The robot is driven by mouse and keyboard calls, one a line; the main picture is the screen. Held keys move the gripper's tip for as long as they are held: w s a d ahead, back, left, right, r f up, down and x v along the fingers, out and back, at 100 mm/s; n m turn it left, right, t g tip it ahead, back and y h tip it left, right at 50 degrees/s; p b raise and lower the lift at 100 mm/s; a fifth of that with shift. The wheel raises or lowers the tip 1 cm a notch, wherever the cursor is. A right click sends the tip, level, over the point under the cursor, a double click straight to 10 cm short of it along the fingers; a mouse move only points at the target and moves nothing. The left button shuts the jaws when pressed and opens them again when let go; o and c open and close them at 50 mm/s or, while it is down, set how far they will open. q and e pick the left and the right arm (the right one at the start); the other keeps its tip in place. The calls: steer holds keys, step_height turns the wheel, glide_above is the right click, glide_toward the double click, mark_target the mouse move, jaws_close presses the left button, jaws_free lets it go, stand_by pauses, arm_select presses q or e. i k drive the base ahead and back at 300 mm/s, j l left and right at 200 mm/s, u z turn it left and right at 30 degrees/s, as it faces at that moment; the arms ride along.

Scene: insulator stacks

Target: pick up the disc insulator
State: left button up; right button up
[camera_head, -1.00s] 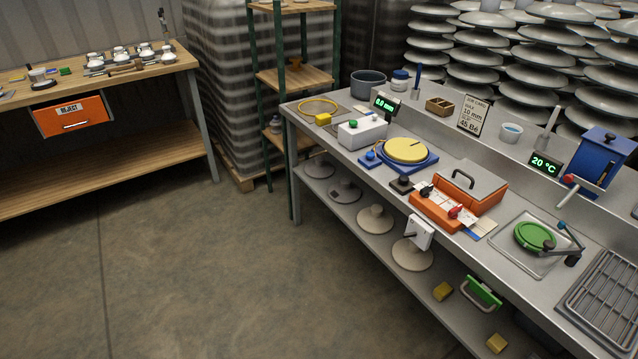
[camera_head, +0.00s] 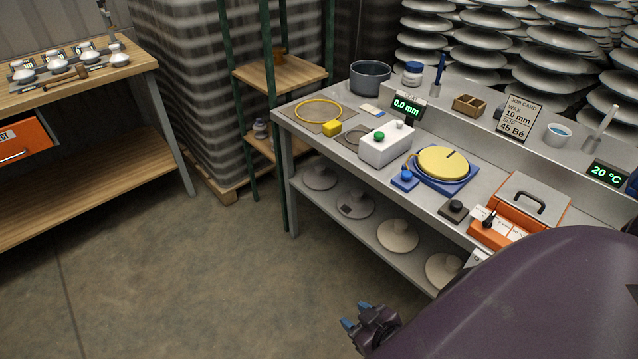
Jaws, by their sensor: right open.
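Several disc insulators rest on the lower shelf of the steel bench. A grey one (camera_head: 319,179) is at the far left, a grey one with a dark square mark (camera_head: 356,206) is beside it, then a beige one (camera_head: 397,237). Another beige one (camera_head: 443,268) is partly hidden by my right arm. Which one the task means, I cannot tell. My right gripper (camera_head: 357,315), with blue fingertips, is open and empty. In the picture it is below and left of the beige discs, over the floor. My left gripper is out of view.
The bench top (camera_head: 470,190) carries a yellow round plate on a blue base (camera_head: 442,162), a white box (camera_head: 386,147), an orange device (camera_head: 500,225) and a grey pot (camera_head: 370,77). A wooden table (camera_head: 100,178) stands at left. The floor (camera_head: 200,280) between is clear.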

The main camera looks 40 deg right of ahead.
mark_target(356, 203)
steer(key=i+j+z, duration=0.15)
steer(key=i, duration=0.45)
steer(key=i+j+z, duration=0.1)
steer(key=i, duration=0.5)
steer(key=i+j+z, duration=0.1)
steer(key=i+z, duration=0.2)
steer(key=z, duration=0.2)
steer(key=i+j+z, duration=0.2)
steer(key=z, duration=0.25)
steer(key=i+j+z, duration=0.3)
steer(key=z, duration=0.2)
steer(key=i+j+z, duration=0.15)
steer(key=j+z, duration=0.35)
steer(key=i+j+z, duration=0.1)
steer(key=j+z, duration=0.6)
steer(key=i+j, duration=0.05)
steer(key=j, duration=0.05)
